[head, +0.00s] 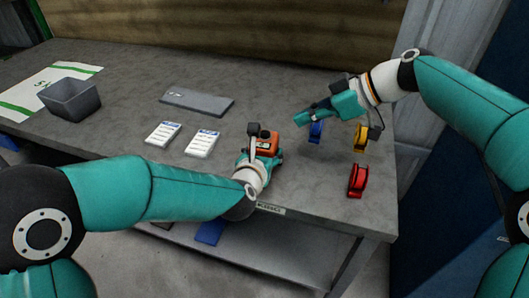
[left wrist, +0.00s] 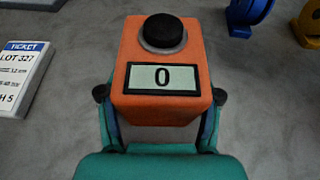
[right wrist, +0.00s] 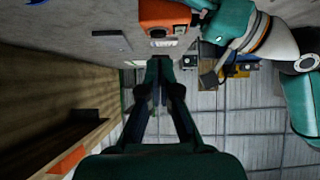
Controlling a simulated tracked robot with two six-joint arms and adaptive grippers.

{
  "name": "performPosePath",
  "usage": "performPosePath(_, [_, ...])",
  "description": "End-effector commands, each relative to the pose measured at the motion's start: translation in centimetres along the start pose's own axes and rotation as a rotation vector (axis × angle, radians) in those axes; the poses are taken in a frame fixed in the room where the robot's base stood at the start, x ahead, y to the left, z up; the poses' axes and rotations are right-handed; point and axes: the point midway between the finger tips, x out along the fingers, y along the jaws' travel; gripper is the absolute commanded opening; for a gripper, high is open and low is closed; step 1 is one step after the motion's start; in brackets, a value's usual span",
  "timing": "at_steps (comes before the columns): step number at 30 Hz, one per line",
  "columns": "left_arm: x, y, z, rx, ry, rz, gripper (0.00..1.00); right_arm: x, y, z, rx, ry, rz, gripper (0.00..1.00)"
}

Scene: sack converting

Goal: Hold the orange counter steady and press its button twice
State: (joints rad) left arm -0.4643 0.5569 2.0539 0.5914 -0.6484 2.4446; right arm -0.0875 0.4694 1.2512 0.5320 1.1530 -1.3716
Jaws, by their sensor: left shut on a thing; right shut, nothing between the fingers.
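The orange counter (left wrist: 162,62) has a black round button (left wrist: 162,32) on top and a display reading 0. In the head view the counter (head: 268,141) stands on the grey table near the front edge. My left gripper (left wrist: 160,112) is shut on the counter, one finger on each side. In the head view my left gripper (head: 258,160) partly hides it. My right gripper (head: 298,120) is shut and empty, above the table to the right of the counter and apart from it. The right wrist view shows its closed fingers (right wrist: 160,62) and the counter (right wrist: 165,14) beyond.
Two white tickets (head: 202,143) and a grey flat plate (head: 197,102) lie left of the counter. A grey bin (head: 70,100) stands at far left. Blue (head: 316,132), yellow (head: 361,137) and red (head: 358,180) tape dispensers stand on the right.

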Motion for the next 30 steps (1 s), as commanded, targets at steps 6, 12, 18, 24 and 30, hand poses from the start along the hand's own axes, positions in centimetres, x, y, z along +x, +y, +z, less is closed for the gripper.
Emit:
performPosePath(6, [0.0,0.0,-0.2,0.000,0.004,-0.001,0.23,0.0,0.0,0.0,0.000,0.000,0.000,0.00])
performPosePath(12, [0.0,0.0,-0.2,0.000,0.005,-0.001,0.23,0.0,0.0,0.0,0.000,0.000,0.000,0.00])
performPosePath(18, [0.0,0.0,-0.2,0.000,0.005,-0.001,0.23,-0.3,0.9,0.5,-0.048,-0.028,0.037,0.00])
performPosePath(24, [0.0,0.0,-0.2,0.000,0.005,-0.001,0.23,-0.5,3.4,-1.9,-0.309,-0.157,0.173,0.00])
performPosePath(30, [0.0,0.0,-0.2,0.000,0.005,-0.001,0.23,1.7,2.0,-7.6,-0.525,-0.204,0.215,0.00])
